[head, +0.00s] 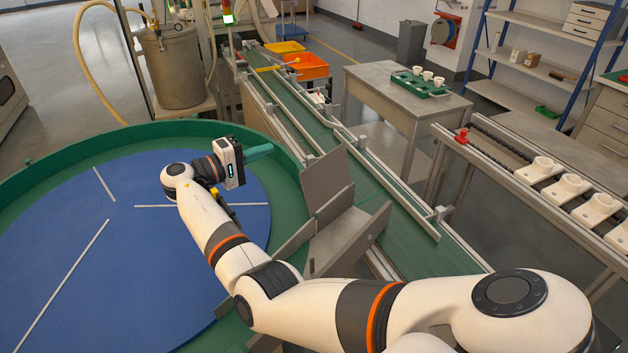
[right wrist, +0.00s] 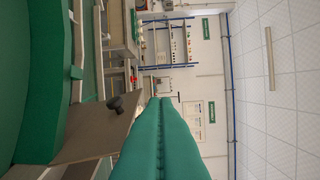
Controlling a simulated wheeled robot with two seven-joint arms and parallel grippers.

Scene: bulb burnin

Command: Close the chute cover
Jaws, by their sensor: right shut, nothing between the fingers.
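The chute (head: 345,240) is a grey metal trough between the round blue table and the green conveyor. A flat grey plate, which looks like the chute cover (head: 327,180), stands raised and tilted at its far end, leaving the trough open from above. In the right wrist view the cover (right wrist: 95,137) is at the left, with a dark round knob (right wrist: 114,102) on it. My right gripper (head: 260,152) is shut and empty, its green fingers pointing toward the cover from the left, apparently apart from it. The fingers also fill the lower middle of the wrist view (right wrist: 160,115). My left gripper is out of view.
The blue round table (head: 75,240) has a raised green rim (head: 150,130) and pale strips. The conveyor (head: 375,200) has metal side rails. A grey side table (head: 380,80) bears a green tray with white cups. White fixtures (head: 565,188) line a rack at right.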

